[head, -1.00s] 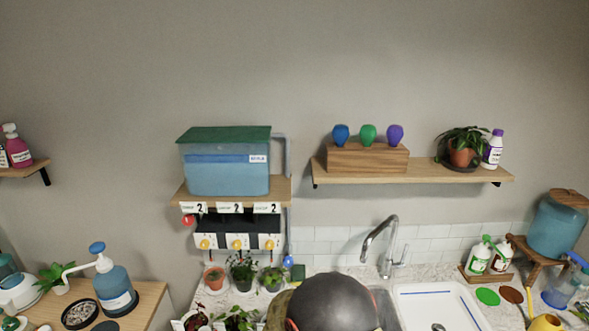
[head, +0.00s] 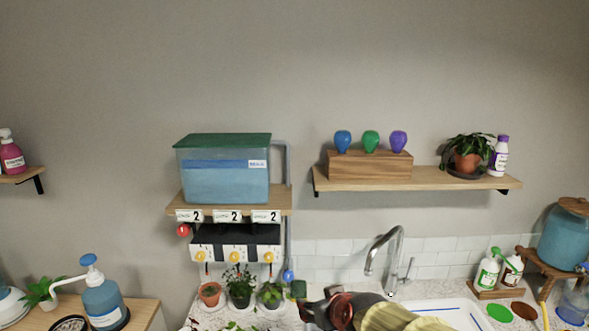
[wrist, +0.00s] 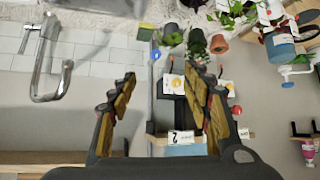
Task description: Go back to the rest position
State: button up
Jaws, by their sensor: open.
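My gripper (wrist: 160,78) is open in the wrist view, its two fingers with yellow-brown pads spread apart. Nothing shows between them but the background, so it is empty. In the wrist view the scene is turned over: the counter is at the top and the shelf boards are lower down. In the head view, parts of my arm show at the bottom edge, in front of the sink; I cannot clearly make out the fingers there.
A faucet (head: 387,258) stands behind the sink. Potted plants (head: 240,285) stand under the dispenser unit (head: 236,254), below a blue water tank (head: 225,178). A wall shelf (head: 430,180) holds a wooden block with three coloured bulbs. Soap bottles (head: 487,270) stand right. The upper wall is clear.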

jog(key=s+d+f+m+g+h+b, duration=0.1)
jog(key=s+d, duration=0.5)
jog(key=s, duration=0.7)
jog(key=s+d+f+m+g+h+b, duration=0.1)
jog(key=s+d+m+g+b, duration=0.1)
jog(key=s+d, duration=0.5)
jog(key=s+b, duration=0.1)
jog(key=s, duration=0.5)
jog(key=shift+s+d+m+g+h, duration=0.2)
jog(key=shift+m+g+h, duration=0.2)
jog(key=shift+f, duration=0.1)
